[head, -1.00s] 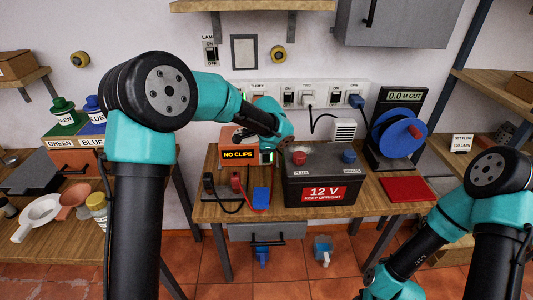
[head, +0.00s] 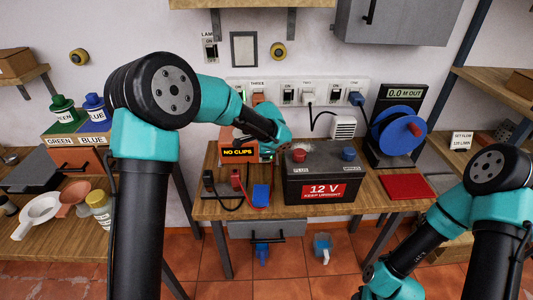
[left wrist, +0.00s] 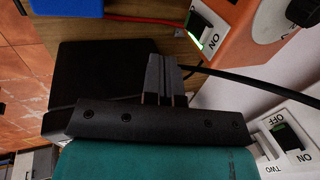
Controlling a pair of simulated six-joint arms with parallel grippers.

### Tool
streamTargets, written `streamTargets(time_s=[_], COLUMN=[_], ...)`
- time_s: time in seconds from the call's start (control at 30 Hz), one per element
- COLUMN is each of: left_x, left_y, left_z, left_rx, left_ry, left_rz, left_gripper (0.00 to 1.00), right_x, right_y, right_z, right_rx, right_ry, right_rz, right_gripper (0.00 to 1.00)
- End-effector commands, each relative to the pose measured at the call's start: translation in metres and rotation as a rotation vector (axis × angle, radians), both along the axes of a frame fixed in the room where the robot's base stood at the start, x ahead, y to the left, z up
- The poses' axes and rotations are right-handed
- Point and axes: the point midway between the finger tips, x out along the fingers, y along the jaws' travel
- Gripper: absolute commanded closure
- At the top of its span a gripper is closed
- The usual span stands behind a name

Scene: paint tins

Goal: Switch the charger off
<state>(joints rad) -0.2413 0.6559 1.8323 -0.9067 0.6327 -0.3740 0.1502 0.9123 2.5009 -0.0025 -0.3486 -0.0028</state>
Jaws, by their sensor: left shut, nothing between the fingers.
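The charger (head: 230,140) is an orange box at the back left of the middle bench. Its display (head: 240,153) reads NO CLIPS. In the left wrist view, the charger's orange face (left wrist: 262,38) is at the top right, with a rocker switch (left wrist: 207,28) that glows green beside the word ON. My left gripper (left wrist: 165,80) is shut and empty, below and left of that switch in this view and apart from it. In the head view my left wrist hangs in front of the charger's right side and hides part of it. My right gripper is out of view.
A 12 V battery (head: 323,180) stands right of the charger. A wall socket strip (head: 330,88) runs behind; a socket switch (left wrist: 290,137) also shows in the left wrist view.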

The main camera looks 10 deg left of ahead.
Motion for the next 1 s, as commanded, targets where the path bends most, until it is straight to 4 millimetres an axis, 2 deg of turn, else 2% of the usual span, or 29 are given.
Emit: streamTargets(time_s=[0.57, 0.8, 1.0], left_x=[0.029, 0.057, 0.065], left_y=[0.008, 0.015, 0.018], left_z=[-0.088, -0.089, -0.09], left_rx=[-0.001, 0.0, 0.0], left_ry=[0.003, 0.0, 0.001], left_rz=[0.0, 0.001, 0.0], left_gripper=[1.0, 1.0, 1.0], right_x=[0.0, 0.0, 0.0], right_y=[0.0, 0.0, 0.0], right_z=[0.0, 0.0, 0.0], right_rx=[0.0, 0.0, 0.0], right_ry=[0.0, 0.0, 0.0], right_rz=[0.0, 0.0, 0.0], right_gripper=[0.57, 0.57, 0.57])
